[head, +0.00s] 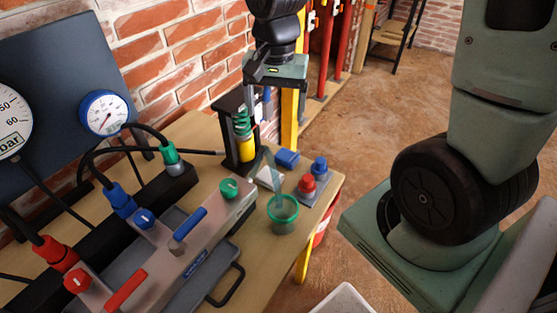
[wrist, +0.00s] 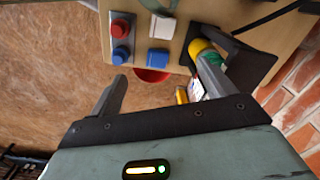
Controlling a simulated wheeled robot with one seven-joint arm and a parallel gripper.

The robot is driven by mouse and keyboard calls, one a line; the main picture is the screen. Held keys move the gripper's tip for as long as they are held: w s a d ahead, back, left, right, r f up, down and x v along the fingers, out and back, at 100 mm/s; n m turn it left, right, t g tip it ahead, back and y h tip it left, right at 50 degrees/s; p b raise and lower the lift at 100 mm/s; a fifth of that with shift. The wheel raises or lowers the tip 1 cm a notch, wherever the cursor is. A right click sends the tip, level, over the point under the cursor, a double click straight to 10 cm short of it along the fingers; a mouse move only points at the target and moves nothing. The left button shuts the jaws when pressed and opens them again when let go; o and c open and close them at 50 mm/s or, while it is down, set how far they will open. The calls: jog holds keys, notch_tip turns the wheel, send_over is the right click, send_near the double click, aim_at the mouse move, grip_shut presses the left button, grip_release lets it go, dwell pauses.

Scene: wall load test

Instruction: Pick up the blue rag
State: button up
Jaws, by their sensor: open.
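The blue rag (head: 287,158) looks like a small folded blue block near the far right end of the wooden workbench. It also shows in the wrist view (wrist: 158,57), close to the bench edge. My gripper (head: 276,108) hangs above the far end of the bench, higher than the rag, with fingers pointing down. In the wrist view my gripper (wrist: 163,72) has its two fingers wide apart with nothing between them. The rag appears beyond the fingertips, between them in the picture, and apart from both.
Red and blue knobs (head: 314,178) on a grey plate stand beside the rag. A white item (wrist: 162,27) lies near it. A yellow-and-green cylinder in a black stand (head: 243,145) rises nearby. A green cup (head: 283,214) and the clamp fixture (head: 185,245) are closer. Open floor lies right.

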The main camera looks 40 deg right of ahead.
jog(key=w+d+f+m, duration=0.2)
jog(key=w+d+m, duration=0.15)
jog(key=d, duration=0.25)
jog(key=b, duration=0.3)
send_near(288, 154)
jog(key=shift+m, duration=0.45)
notch_tip(288, 154, down, 9)
jog(key=shift+f, duration=0.1)
jog(key=shift+c, duration=0.3)
jog(key=c, duration=1.1)
notch_tip(288, 154, up, 10)
jog(key=shift+r+p, duration=0.1)
jog(key=shift+p, duration=1)
